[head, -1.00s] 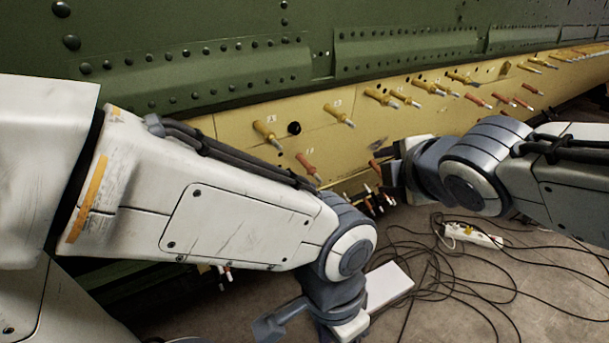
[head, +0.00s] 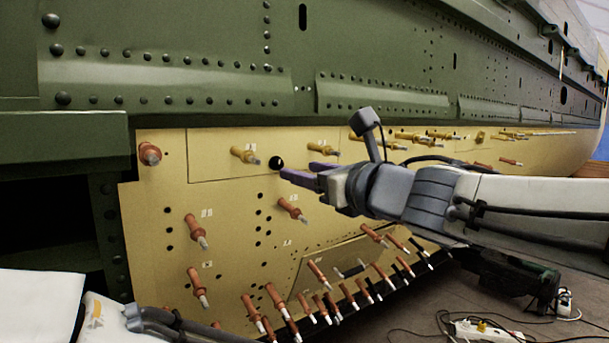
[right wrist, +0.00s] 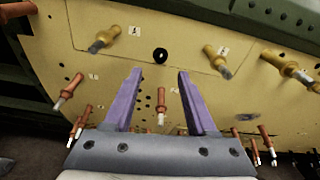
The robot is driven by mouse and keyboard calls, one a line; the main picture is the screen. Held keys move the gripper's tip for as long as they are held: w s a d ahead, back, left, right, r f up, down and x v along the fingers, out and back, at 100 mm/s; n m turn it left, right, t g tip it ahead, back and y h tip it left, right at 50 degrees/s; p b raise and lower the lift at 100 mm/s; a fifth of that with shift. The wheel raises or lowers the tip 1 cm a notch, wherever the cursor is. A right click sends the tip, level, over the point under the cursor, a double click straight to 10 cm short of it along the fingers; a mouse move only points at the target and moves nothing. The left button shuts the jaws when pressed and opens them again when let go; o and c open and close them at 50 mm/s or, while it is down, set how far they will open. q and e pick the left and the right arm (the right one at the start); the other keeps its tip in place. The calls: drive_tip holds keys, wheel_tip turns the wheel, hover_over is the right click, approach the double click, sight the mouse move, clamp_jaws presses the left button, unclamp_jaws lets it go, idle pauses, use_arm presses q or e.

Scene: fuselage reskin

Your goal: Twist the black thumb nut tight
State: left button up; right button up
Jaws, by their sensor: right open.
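The black thumb nut (head: 276,162) is a small round dark knob on the yellow skin panel (head: 222,172). In the right wrist view the nut (right wrist: 160,55) shows beyond the two purple fingers, in line with the gap between them. My right gripper (head: 298,170) is open and empty, its fingers pointing at the nut from the right. The right wrist view also shows the open gripper (right wrist: 160,72), with the fingertips short of the nut and apart from it. My left gripper is out of view; only part of my left arm shows at the bottom left.
Copper and yellow fasteners stick out around the nut, including a yellow one (head: 244,155) to its left and a copper one (head: 291,208) below. Green riveted structure (head: 200,60) runs above. Cables and a white power strip (head: 485,331) lie on the floor.

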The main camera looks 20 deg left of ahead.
sight(279, 165)
drive_tip(key=x, duration=0.7)
drive_tip(key=shift+w+a, duration=0.1)
drive_tip(key=shift+a, duration=0.05)
clamp_jaws()
